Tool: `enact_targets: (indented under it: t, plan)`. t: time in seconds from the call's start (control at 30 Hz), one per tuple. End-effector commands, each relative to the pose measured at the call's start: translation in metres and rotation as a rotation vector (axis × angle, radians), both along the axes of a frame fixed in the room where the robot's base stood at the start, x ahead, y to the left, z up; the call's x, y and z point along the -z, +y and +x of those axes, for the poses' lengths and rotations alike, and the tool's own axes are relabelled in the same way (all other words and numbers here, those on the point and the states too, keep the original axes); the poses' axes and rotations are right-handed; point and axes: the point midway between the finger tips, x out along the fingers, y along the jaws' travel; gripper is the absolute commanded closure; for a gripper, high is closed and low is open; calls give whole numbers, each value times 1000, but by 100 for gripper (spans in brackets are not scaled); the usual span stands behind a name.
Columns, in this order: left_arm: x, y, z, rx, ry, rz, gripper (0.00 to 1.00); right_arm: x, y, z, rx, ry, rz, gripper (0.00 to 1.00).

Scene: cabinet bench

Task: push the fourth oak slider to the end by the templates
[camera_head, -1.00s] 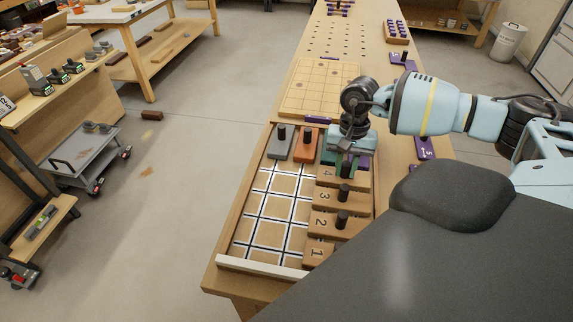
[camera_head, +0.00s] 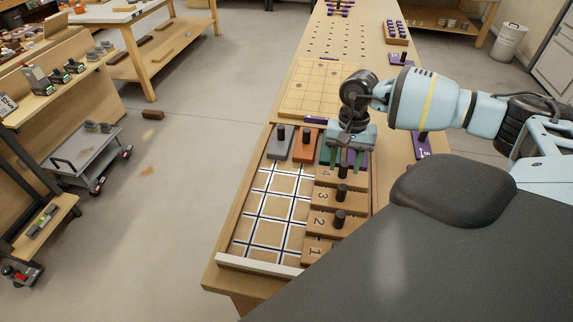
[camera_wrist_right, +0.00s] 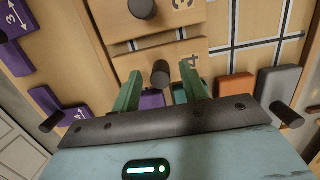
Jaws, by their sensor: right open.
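The fourth oak slider (camera_head: 326,173), marked 4, lies across the right part of the gridded tray (camera_head: 237,215), just beyond slider 3 (camera_head: 322,195). Its dark peg stands upright. In the right wrist view, slider 4 (camera_wrist_right: 185,53) is ahead of the fingers, and its peg (camera_wrist_right: 160,73) shows between the two green fingertips, with gaps on both sides. My right gripper (camera_head: 348,162) is open and empty over the far right of the tray, close to that peg; contact cannot be told. My left gripper is not in view.
Sliders 2 (camera_head: 319,221) and 1 (camera_head: 315,248) lie nearer me. A grey slider (camera_head: 279,147) and an orange slider (camera_head: 306,145) sit at the tray's far end. A wooden board (camera_head: 325,85) lies beyond. The grid squares are clear.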

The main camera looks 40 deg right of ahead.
Motion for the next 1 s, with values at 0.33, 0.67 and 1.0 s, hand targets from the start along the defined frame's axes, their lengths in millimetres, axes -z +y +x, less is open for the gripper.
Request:
enact_targets:
  t: [0.33,0.67,1.0]
  plan:
    - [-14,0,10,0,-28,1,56,-23,0,0,0,-2,1,56]
    - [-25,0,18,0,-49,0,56,-43,0,0,0,-3,0,56]
    - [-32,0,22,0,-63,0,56,-56,0,0,0,-1,0,56]
